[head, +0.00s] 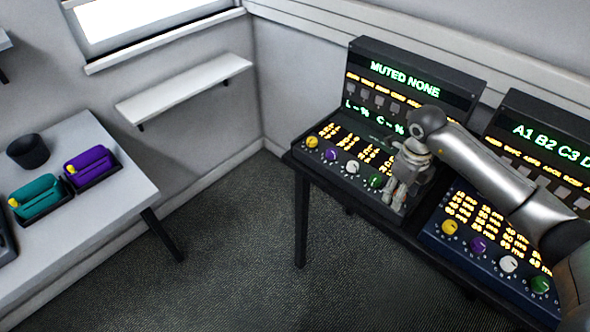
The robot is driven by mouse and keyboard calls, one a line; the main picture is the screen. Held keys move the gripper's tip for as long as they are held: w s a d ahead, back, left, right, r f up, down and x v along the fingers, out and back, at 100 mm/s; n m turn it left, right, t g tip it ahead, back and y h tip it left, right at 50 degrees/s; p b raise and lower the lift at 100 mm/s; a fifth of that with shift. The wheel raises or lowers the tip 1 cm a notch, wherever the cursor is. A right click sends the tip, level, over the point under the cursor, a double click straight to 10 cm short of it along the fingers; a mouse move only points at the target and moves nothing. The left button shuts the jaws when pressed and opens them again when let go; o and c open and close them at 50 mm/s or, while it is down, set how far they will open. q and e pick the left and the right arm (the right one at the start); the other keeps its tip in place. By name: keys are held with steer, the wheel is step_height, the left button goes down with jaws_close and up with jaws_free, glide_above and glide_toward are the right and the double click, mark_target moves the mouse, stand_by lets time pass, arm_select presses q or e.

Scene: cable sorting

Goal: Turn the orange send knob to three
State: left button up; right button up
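My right gripper (394,198) comes in from the right and points down at the right end of the left console's (296,149) knob row. Its fingers are small and close to the panel, and I cannot tell whether they are open or shut, or touch anything. Yellow (311,141), purple (331,154), white (352,167) and green (376,180) knobs show to the left of the gripper. I see no orange knob; the gripper covers the panel right of the green knob. My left gripper is out of view.
The left console's screen (405,79) reads "MUTED NONE". A second console (480,262) with similar knobs stands to the right, partly behind my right arm. A white table (120,205) at left holds teal (38,196) and purple (90,166) items and a dark cup (28,151). Open floor lies between.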

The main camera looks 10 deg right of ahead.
steer(key=n+p, duration=0.2)
steer(key=n, duration=0.2)
steer(key=shift+r+n, duration=0.1)
steer(key=shift+n, duration=0.3)
step_height(320, 180, up, 10)
steer(key=a+b, duration=0.1)
steer(key=b, duration=0.2)
steer(key=s+a+r+t+y, duration=0.1)
steer(key=a+y, duration=0.5)
steer(key=a, duration=0.7)
steer(key=s+a+r+y, duration=0.2)
steer(key=a+y, duration=0.5)
steer(key=a, duration=0.6)
steer(key=shift+m+t, duration=0.3)
steer(key=shift+t, duration=0.1)
steer(key=shift+r, duration=0.1)
